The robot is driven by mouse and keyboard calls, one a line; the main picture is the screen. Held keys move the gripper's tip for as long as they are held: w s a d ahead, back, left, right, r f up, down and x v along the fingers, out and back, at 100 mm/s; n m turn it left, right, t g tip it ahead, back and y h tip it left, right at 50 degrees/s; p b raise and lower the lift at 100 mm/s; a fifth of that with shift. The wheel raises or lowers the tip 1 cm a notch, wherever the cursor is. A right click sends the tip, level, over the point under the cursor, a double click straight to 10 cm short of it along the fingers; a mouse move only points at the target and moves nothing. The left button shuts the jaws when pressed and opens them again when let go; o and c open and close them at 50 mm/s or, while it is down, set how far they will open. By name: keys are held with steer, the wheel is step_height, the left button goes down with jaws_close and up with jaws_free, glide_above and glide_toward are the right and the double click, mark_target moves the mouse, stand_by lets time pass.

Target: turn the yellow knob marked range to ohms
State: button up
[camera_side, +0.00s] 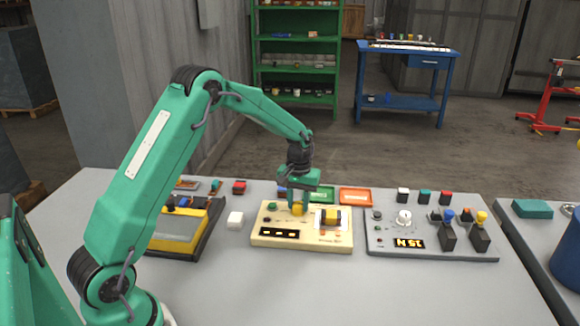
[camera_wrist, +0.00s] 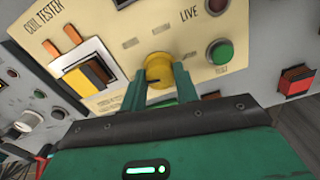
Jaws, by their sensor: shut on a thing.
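The yellow knob (camera_side: 297,209) stands on the cream coil tester (camera_side: 268,242) on the table. It also shows in the wrist view (camera_wrist: 158,68), with small labels around it too blurred to read. A short dark line shows on its lower part. My gripper (camera_side: 298,206) points down from above and is shut on the knob. In the wrist view, the fingers of my gripper (camera_wrist: 160,82) lie on both sides of the knob and hide its lower edges.
The tester also bears a green button (camera_wrist: 219,52) and a yellow-and-black coil (camera_wrist: 86,80). A grey panel with switches (camera_side: 432,253) stands to the right, a small white cube (camera_side: 235,220) to the left. An orange tray (camera_side: 356,196) lies behind. The front table is clear.

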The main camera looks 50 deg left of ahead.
mark_target(299, 203)
steer(key=m, duration=0.5)
steer(key=shift+r, duration=0.1)
steer(key=shift+m, duration=2.4)
steer(key=shift+w, duration=0.1)
steer(key=o, duration=1)
steer(key=shift+r, duration=3.85)
